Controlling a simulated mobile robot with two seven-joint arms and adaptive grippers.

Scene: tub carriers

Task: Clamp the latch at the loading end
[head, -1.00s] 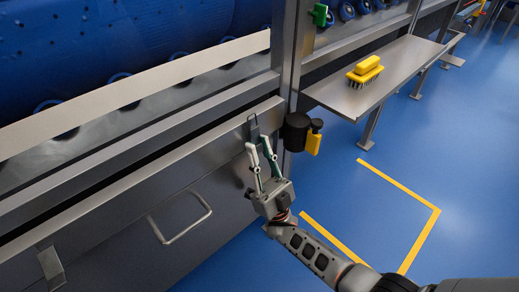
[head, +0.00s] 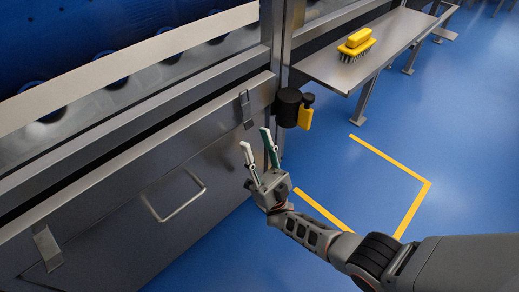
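A small metal latch (head: 246,108) sits at the upper right end of the steel front panel (head: 120,205), close to the black cylinder. It appears to lie flat against the panel. A second metal latch (head: 47,248) is at the panel's left end, its lower plate angled. My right gripper (head: 254,138) is just below and right of the upper latch, apart from it. Its two fingers, with white and green pads, are spread with nothing between them. My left gripper is not in view.
A black cylinder (head: 288,107) with a yellow tag (head: 305,117) hangs beside the post. A bar handle (head: 183,203) sticks out from the panel. A yellow brush (head: 357,43) lies on a steel shelf (head: 375,48). Blue floor with yellow lines (head: 411,212) is open at right.

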